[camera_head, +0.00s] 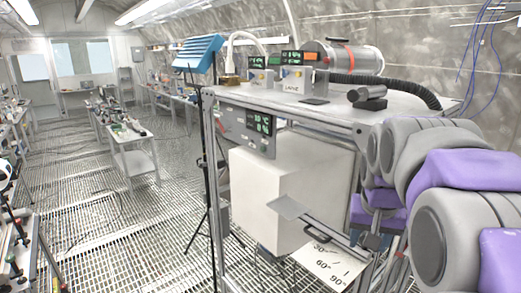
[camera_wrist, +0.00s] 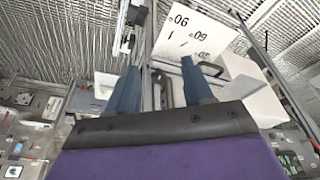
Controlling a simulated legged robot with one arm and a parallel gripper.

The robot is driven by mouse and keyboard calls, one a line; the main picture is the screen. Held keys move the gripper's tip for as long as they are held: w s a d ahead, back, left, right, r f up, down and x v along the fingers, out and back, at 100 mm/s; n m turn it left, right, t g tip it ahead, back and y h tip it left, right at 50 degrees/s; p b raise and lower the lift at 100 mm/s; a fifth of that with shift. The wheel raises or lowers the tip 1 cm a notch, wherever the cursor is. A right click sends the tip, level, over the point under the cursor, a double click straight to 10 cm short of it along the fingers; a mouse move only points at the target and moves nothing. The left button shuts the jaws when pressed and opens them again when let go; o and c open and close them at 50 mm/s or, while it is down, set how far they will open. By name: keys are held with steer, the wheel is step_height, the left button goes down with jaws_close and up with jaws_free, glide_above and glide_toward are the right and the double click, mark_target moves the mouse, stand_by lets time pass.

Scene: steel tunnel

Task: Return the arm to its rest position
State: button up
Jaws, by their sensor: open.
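My arm (camera_head: 440,200), grey and purple, is folded at the right of the head view, in front of the bench's right end. My gripper (camera_wrist: 160,66) shows in the wrist view as two blue fingers set well apart, with nothing held between them. A white plate with angle marks (camera_wrist: 193,32) lies beyond the fingertips in the wrist view. It also shows at the lower middle of the head view (camera_head: 330,265). I cannot tell how far the fingers are from the fittings behind them.
A metal-framed bench (camera_head: 340,108) carries instrument boxes (camera_head: 292,78), a steel cylinder (camera_head: 352,58) and a black hose (camera_head: 400,86). A white box (camera_head: 275,185) sits under its top. A blue panel on a black stand (camera_head: 198,52) is left of it. Open grating floor (camera_head: 100,215) lies further left.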

steer(key=s+a+f+n+g+b, duration=0.2)
steer(key=s+a+f+b, duration=0.2)
steer(key=s+f, duration=0.9)
steer(key=s+a+f+n+g+y+b, duration=0.1)
steer(key=s+a+f+b, duration=0.3)
steer(key=s+f, duration=0.8)
steer(key=s+a+g, duration=0.1)
steer(key=s+a, duration=0.1)
steer(key=s, duration=0.1)
steer(key=shift+s+a+f+n+g, duration=0.2)
steer(key=shift+s+f+n+g, duration=0.2)
